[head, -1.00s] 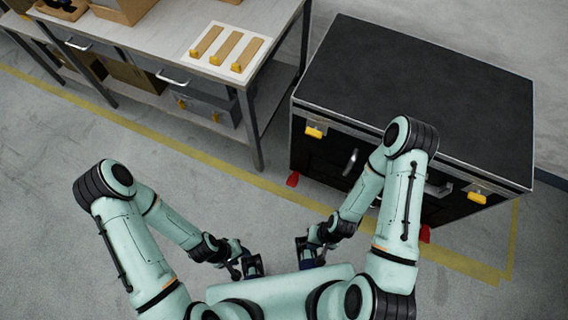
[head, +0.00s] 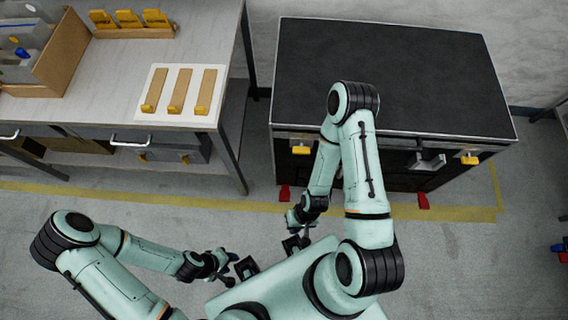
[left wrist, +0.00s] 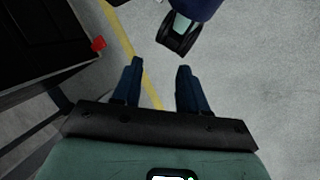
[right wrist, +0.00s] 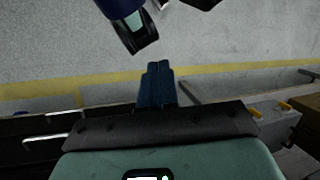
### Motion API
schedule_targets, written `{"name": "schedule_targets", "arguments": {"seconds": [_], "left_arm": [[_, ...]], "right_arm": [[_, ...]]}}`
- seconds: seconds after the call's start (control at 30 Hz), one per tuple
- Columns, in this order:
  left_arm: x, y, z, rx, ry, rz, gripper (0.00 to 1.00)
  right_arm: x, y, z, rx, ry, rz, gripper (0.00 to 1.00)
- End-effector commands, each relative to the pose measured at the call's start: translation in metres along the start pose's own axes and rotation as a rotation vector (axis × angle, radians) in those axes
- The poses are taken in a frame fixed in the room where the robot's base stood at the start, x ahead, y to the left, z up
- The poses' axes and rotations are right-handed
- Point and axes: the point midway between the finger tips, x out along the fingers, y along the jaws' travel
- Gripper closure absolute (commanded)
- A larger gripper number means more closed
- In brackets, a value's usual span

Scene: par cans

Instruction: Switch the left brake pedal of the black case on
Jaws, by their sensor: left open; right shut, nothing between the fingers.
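The black case (head: 400,75) stands on the floor at the right of the head view. Its left brake pedal (head: 284,192) is red and sits low at the case's left front corner. A second red pedal (head: 423,200) is at the right front corner. In the left wrist view a red pedal (left wrist: 99,43) shows beside a dark case; I cannot tell which pedal it is. My left gripper (head: 246,268) is open and empty near my body; its fingers (left wrist: 158,85) show apart. My right gripper (head: 296,243) is shut and empty, its fingers (right wrist: 157,80) together, apart from the case and short of the left pedal.
A workbench (head: 120,90) stands left of the case, with a white board (head: 180,92) and boxes on it. A yellow line (head: 150,197) runs along the floor in front. Yellow latches (head: 301,150) are on the case's front.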

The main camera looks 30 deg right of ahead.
Motion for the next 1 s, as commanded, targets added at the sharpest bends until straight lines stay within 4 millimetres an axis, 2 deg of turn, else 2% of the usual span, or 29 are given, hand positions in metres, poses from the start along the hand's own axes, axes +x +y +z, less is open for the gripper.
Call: {"name": "schedule_targets", "arguments": {"seconds": [0.13,0.27,0.37,0.4,0.5,0.6,0.7,0.8,1.0], "left_arm": [[0.007,-0.003,0.001,-0.001,0.002,-0.001,0.57],[0.036,-0.015,-0.004,-0.005,0.024,-0.002,0.57],[0.066,-0.026,-0.017,-0.008,0.062,-0.002,0.57],[0.078,-0.030,-0.023,-0.010,0.079,-0.001,0.57],[0.104,-0.038,-0.040,-0.012,0.121,0.000,0.57],[0.125,-0.043,-0.056,-0.013,0.156,0.002,0.57],[0.139,-0.047,-0.067,-0.014,0.182,0.003,0.57],[0.145,-0.049,-0.074,-0.014,0.199,0.003,0.57],[0.145,-0.048,-0.076,-0.014,0.205,0.004,0.57]], "right_arm": [[0.010,0.006,-0.005,0.006,0.007,0.015,1.00],[0.053,0.029,-0.033,0.032,0.046,0.083,1.00],[0.096,0.050,-0.076,0.065,0.112,0.157,1.00],[0.112,0.057,-0.096,0.080,0.145,0.184,1.00],[0.145,0.067,-0.147,0.114,0.227,0.236,1.00],[0.169,0.068,-0.192,0.138,0.302,0.263,1.00],[0.183,0.065,-0.225,0.157,0.358,0.273,1.00],[0.189,0.060,-0.244,0.167,0.392,0.275,1.00],[0.187,0.058,-0.251,0.174,0.408,0.275,1.00]]}}
